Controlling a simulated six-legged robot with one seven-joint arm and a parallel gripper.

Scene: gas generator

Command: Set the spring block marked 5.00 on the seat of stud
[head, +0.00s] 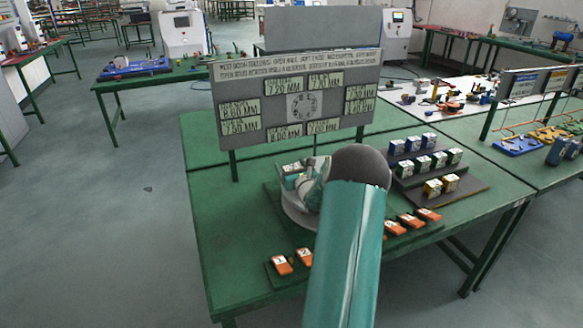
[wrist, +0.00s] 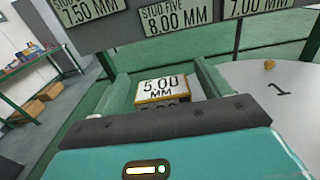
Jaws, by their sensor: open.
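The spring block marked 5.00 MM (wrist: 160,87) shows in the wrist view with a white top face and an orange-yellow edge. It sits between the two green fingers of my gripper (wrist: 162,76), which are open on either side of it. The near lower part of the block is hidden by my gripper body. To the right is a pale round plate (wrist: 290,112) marked 1, with a small brass stud (wrist: 269,64) near its far edge. In the head view my arm hides much of this plate (head: 297,215), and the fingers are small and partly hidden.
A sign board (head: 297,103) with stud labels stands behind the plate. A stepped dark rack (head: 472,186) with several white, blue, green and yellow blocks is at the right. Orange numbered tags (head: 283,265) line the front. The green table (head: 228,228) is clear at the left.

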